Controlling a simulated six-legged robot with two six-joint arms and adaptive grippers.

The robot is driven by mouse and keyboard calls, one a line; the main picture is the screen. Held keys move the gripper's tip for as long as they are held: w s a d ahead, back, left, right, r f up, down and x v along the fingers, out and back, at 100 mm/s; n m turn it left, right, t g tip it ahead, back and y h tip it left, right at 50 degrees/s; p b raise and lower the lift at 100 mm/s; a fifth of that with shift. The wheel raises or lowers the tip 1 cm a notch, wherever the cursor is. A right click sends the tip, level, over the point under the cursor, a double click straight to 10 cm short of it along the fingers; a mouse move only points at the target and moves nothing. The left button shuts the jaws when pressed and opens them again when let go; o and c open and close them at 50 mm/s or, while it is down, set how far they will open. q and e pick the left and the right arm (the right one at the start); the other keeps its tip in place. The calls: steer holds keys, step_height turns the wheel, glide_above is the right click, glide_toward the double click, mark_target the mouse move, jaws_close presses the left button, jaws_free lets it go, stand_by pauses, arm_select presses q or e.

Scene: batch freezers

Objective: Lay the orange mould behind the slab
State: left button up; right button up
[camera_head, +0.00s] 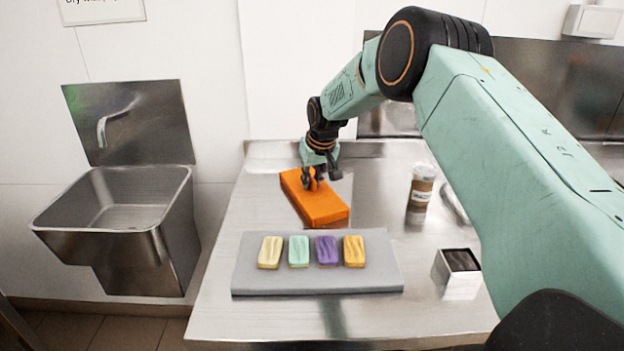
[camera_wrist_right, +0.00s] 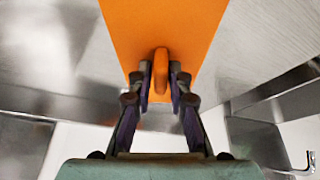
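The orange mould (camera_head: 321,207) is a long flat block on the steel table, behind the grey slab (camera_head: 318,279). It lies at a slant, its near right end close to the slab's back edge. My right gripper (camera_head: 312,184) is over its far part. In the right wrist view, the fingers (camera_wrist_right: 161,88) are closed on either side of an upright orange grip on the mould (camera_wrist_right: 165,25). Whether the mould touches the table is hard to tell. The slab carries yellow, mint, purple and amber ridged bars in a row. My left gripper is not in view.
A lidded brown cup (camera_head: 421,186) stands right of the mould, with a small steel box of dark contents (camera_head: 458,268) nearer the front. A steel sink (camera_head: 120,215) is on the left wall. The table left of the mould is bare.

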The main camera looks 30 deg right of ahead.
steer(key=shift+o, duration=1.3)
steer(key=shift+s+d+r, duration=0.1)
steer(key=shift+s+r, duration=0.15)
steer(key=shift+s, duration=0.1)
steer(key=shift+w+f, duration=0.2)
steer(key=shift+w, duration=0.15)
steer(key=v, duration=1.2)
steer(key=shift+s+p, duration=0.2)
steer(key=shift+p, duration=0.2)
steer(key=shift+w, duration=0.1)
stand_by(4.3)
